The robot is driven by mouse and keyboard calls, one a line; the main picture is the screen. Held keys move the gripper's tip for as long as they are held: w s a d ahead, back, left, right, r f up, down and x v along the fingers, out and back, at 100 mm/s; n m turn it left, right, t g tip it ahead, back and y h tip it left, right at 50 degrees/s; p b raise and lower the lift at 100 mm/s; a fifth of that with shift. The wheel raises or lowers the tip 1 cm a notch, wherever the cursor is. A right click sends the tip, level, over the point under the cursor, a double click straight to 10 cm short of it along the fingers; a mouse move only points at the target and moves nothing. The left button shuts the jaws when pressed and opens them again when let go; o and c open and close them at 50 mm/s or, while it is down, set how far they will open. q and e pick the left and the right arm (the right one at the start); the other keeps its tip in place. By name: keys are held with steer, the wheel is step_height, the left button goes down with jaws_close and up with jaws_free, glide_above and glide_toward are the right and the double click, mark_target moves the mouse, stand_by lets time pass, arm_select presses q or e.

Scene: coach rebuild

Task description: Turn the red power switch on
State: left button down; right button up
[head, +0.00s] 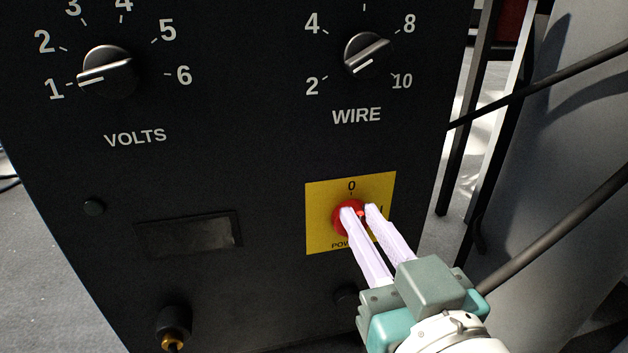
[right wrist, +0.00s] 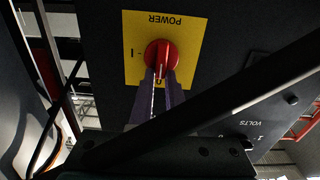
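The red power switch (head: 338,220) is a round knob on a yellow plate (head: 322,195) low on the black panel. The plate is marked 0 at the top, I at the right and POWER below. The switch also shows in the right wrist view (right wrist: 158,52), upside down, with its grip bar pointing toward 0. My right gripper (head: 359,211) is at the knob, its pale fingers apart on either side of the grip bar. Some red shows between the fingertips; I cannot see firm contact. The fingers hide part of the knob and the I mark. My left gripper is not in view.
The black panel (head: 230,180) also bears a VOLTS knob (head: 108,72) and a WIRE knob (head: 366,54) above. A dark window (head: 188,235) and a brass-ended fitting (head: 173,325) are at lower left. Dark rods and a grey cylinder stand at the right.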

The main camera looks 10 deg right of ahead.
jaws_close()
stand_by(0.3)
steer(key=shift+m+p, duration=0.3)
steer(key=shift+m, duration=0.1)
steer(key=shift+d+m+p, duration=0.25)
steer(key=shift+m+p, duration=0.35)
steer(key=shift+m, duration=0.4)
steer(key=shift+d+f+m, duration=0.25)
steer(key=shift+f+m, duration=0.1)
steer(key=shift+m, duration=2.1)
steer(key=shift+d+f+m, duration=0.25)
steer(key=shift+f+m, duration=0.1)
steer(key=shift+m, duration=2.15)
steer(key=shift+d+f+m, duration=0.25)
steer(key=shift+f+m, duration=0.1)
steer(key=shift+m, duration=2.4)
